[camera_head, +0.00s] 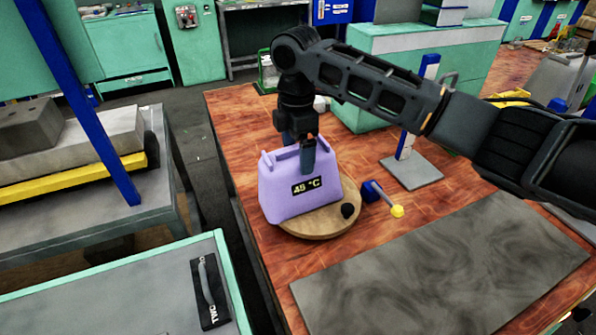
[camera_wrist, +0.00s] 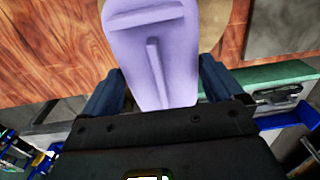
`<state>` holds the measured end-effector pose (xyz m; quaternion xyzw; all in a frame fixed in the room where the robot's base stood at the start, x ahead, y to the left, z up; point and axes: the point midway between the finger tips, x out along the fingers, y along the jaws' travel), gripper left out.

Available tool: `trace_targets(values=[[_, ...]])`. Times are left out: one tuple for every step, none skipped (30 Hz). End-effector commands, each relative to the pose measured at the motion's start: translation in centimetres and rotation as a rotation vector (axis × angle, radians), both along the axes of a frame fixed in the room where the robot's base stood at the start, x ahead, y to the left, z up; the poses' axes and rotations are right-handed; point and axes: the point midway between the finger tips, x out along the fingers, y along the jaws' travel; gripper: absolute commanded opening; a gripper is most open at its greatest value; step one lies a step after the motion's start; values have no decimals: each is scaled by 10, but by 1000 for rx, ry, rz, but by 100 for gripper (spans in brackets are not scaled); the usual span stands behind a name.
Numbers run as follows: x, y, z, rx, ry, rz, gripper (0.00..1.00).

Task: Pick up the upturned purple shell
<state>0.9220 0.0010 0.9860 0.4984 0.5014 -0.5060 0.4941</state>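The purple shell (camera_head: 290,192), a tapered block with a "45 °C" label, stands on a round wooden board (camera_head: 318,226), wide end down. Ridges show on its narrow upper end. My gripper (camera_head: 306,160) points down at that upper end, one finger in front of the labelled side. In the wrist view the shell (camera_wrist: 155,45) lies between the two fingers of my gripper (camera_wrist: 160,80), which are wide apart and close against its sides. Whether they press on it cannot be told. The shell's underside and far side are hidden.
A small blue piece with a yellow knob (camera_head: 397,211) lies right of the board. A blue post on a grey plate (camera_head: 412,173) stands behind it. A dark grey mat (camera_head: 450,275) covers the front right of the wooden table (camera_head: 235,125). A tray (camera_head: 120,290) is at front left.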

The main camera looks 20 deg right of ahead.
Motion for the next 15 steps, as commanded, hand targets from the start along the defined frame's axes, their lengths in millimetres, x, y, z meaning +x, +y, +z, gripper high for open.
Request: trace_targets(values=[[0, 0, 0, 0, 0, 0, 88], [0, 0, 0, 0, 0, 0, 85], [0, 0, 0, 0, 0, 0, 81], [0, 0, 0, 0, 0, 0, 78], [0, 0, 0, 0, 0, 0, 75], [0, 0, 0, 0, 0, 0, 71], [0, 0, 0, 0, 0, 0, 68], [0, 0, 0, 0, 0, 0, 66], [0, 0, 0, 0, 0, 0, 62], [0, 0, 0, 0, 0, 0, 59], [0, 0, 0, 0, 0, 0, 56], [0, 0, 0, 0, 0, 0, 52], [0, 0, 0, 0, 0, 0, 49], [0, 0, 0, 0, 0, 0, 46], [0, 0, 0, 0, 0, 0, 43]])
